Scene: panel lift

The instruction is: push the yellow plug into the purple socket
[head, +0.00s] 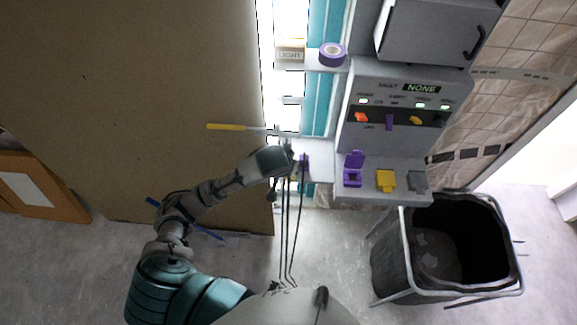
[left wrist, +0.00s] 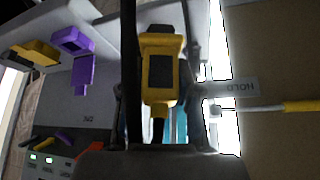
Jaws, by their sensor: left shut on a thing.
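My left gripper (head: 288,152) is beside the left end of the grey panel's ledge in the head view. In the left wrist view its two dark fingers (left wrist: 160,75) are shut on the yellow plug (left wrist: 162,42), which has a dark face and a black cable below. The plug is hidden in the head view. The purple socket (head: 352,178), with a raised flap, stands on the ledge to the right of the gripper, apart from it. It also shows at upper left in the left wrist view (left wrist: 75,40). My right gripper is out of view.
A yellow socket (head: 385,181) and a grey one (head: 417,181) stand right of the purple one. The panel's display (head: 421,88) reads NONE. A black bin (head: 400,270) stands below.

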